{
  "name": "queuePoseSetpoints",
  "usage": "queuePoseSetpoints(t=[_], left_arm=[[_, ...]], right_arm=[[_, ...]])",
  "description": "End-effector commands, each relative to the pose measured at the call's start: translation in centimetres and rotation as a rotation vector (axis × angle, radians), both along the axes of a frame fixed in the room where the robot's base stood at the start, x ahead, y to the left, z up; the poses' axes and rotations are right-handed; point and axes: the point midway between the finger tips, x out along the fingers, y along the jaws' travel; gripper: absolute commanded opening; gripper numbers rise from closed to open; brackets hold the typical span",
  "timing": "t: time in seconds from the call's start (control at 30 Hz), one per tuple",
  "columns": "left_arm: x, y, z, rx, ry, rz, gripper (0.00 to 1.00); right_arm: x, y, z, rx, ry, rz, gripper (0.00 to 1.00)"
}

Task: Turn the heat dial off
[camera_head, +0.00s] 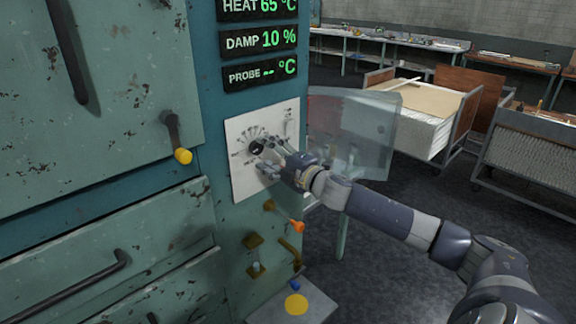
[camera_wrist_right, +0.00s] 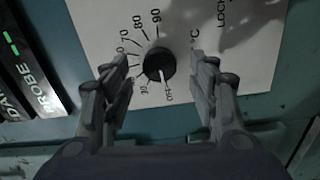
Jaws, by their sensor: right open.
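The heat dial (camera_head: 257,147) is a round black knob on a white panel (camera_head: 240,190), with a printed scale around it. In the right wrist view the dial (camera_wrist_right: 159,63) sits between my fingers, and a pale pointer line runs towards the bottom of that picture. In the right wrist view the gripper (camera_wrist_right: 160,78) shows gaps to the dial on both sides. My left gripper is not in view.
Displays above the panel read HEAT 65 °C (camera_head: 258,7), DAMP 10 % (camera_head: 259,40) and PROBE with dashes (camera_head: 260,73). A lock switch (camera_head: 289,128) is at the panel's upper right. A clear shield (camera_head: 355,130) stands beside it. An orange-tipped lever (camera_head: 297,226) sticks out below.

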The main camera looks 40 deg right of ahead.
Motion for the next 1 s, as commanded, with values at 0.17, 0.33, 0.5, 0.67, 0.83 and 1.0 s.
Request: queuePoseSetpoints(t=[0.17,0.33,0.5,0.67,0.83,1.0], left_arm=[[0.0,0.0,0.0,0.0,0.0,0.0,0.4],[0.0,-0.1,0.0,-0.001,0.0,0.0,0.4],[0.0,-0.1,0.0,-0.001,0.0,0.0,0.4],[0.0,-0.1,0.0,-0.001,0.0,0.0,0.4],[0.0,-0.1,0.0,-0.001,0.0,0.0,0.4],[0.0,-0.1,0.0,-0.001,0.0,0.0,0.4]], right_arm=[[-2.0,-0.1,-0.2,0.0,0.004,0.0,0.54],[-3.8,-0.3,-0.2,0.002,0.004,0.0,0.54],[-5.5,-0.4,-0.2,0.0,0.004,0.001,0.54],[-6.9,-0.5,-0.2,0.001,0.003,0.0,0.54],[-7.9,-0.6,-0.1,0.001,0.002,0.0,0.54],[-8.4,-0.6,-0.1,0.0,0.001,0.0,0.54]])
